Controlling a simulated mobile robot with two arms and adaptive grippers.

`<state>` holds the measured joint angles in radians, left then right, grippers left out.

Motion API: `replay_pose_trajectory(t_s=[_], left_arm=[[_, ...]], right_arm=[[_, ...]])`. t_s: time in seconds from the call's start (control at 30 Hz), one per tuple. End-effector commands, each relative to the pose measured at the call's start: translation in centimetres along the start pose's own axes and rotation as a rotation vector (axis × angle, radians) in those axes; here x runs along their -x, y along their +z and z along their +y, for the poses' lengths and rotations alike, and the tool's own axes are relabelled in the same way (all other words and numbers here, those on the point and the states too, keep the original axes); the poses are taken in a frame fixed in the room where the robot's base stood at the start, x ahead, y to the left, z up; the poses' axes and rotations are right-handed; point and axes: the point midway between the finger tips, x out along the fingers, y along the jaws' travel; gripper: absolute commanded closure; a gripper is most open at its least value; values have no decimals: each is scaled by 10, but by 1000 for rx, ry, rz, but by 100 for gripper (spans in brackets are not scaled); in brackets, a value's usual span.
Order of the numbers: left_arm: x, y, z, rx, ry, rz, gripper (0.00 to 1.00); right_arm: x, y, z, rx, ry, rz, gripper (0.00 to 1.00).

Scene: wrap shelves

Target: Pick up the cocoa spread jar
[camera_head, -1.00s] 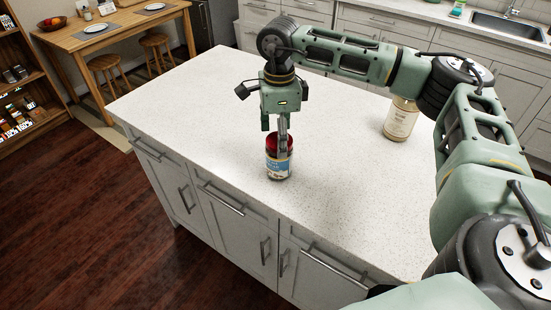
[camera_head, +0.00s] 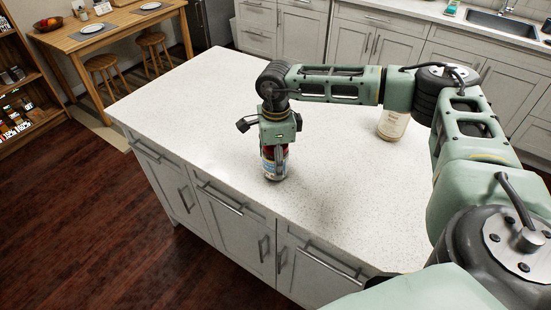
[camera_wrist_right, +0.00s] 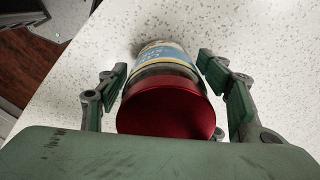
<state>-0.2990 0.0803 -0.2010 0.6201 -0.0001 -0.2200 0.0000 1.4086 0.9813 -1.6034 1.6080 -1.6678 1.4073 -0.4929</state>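A jar with a red lid and a blue and white label, seemingly the cocoa spread jar (camera_head: 270,168), stands upright on the white speckled counter (camera_head: 330,195) near its front edge. My right gripper (camera_head: 275,160) reaches down over it from above. In the right wrist view the jar's red lid (camera_wrist_right: 168,105) sits between the two fingers of the right gripper (camera_wrist_right: 165,85). The fingers are spread on either side, with a gap at least on the right. My left gripper is not in view.
A cream-labelled jar (camera_head: 393,125) stands farther back on the counter, behind my right arm. The counter's left part is clear. A wooden table (camera_head: 110,27) with stools and a shelf (camera_head: 22,100) are at the left.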

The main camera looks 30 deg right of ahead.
Motion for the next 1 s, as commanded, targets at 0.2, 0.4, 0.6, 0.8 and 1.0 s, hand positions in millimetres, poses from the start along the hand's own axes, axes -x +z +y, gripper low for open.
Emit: replay_pose_trajectory(t_s=[0.2,0.4,0.6,0.8,1.0], left_arm=[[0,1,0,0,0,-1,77],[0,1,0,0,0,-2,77],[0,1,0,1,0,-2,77],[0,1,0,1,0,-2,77],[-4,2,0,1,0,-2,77]], right_arm=[[0,0,0,0,0,0,62],[0,0,0,0,1,0,79],[0,0,1,1,2,1,97],[1,0,0,1,0,-1,98],[7,1,-1,1,-2,-2,98]])
